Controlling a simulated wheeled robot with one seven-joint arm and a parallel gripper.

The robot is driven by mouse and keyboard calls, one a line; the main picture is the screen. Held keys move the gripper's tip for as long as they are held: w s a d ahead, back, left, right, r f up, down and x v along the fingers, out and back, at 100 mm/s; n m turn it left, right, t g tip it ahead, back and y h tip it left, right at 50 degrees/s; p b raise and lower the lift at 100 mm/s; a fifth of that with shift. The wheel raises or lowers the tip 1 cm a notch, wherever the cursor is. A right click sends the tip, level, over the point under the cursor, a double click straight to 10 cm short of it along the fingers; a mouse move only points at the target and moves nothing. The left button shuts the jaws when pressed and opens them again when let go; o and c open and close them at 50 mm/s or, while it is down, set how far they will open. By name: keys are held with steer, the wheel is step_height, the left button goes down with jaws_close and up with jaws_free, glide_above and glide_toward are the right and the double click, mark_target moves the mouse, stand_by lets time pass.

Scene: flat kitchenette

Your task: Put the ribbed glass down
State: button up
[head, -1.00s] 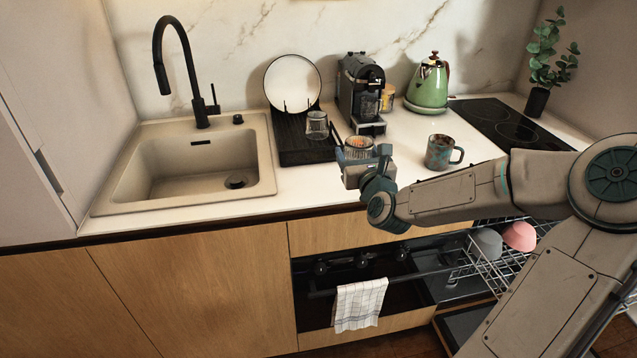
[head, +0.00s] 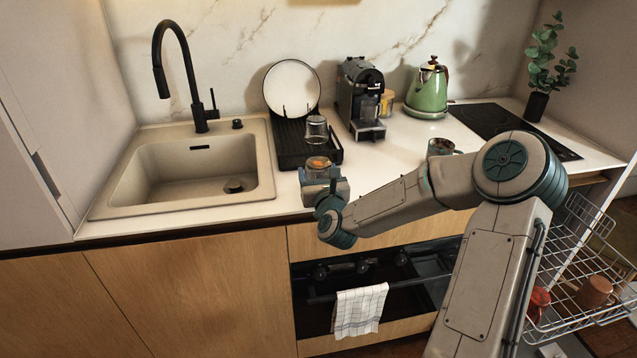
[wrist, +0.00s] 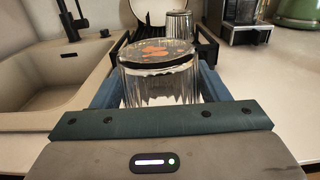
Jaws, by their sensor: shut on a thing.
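The ribbed glass (wrist: 158,88) is clear, with vertical ribs and orange and dark patches showing at its top. My gripper (head: 320,173) is shut on it, with a finger on each side in the wrist view. In the head view the held glass (head: 318,163) is over the counter, at the front of the black drying rack (head: 283,155). I cannot tell whether its bottom touches anything. A second clear glass (head: 316,130) stands on the rack behind it, and also shows in the wrist view (wrist: 179,25).
The sink (head: 190,170) lies left of the rack. A white plate (head: 291,88) stands in the rack. A coffee machine (head: 358,95), green kettle (head: 428,92) and patterned mug (head: 443,147), partly hidden by my arm, stand to the right. Bare counter (head: 375,165) lies right of the gripper.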

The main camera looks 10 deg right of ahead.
steer(key=shift+f, duration=1.3)
steer(key=shift+f, duration=0.2)
steer(key=o, duration=0.9)
steer(key=shift+r, duration=0.1)
steer(key=shift+r, duration=0.2)
steer(key=s+b, duration=0.8)
steer(key=s, duration=0.4)
steer(key=shift+f, duration=0.15)
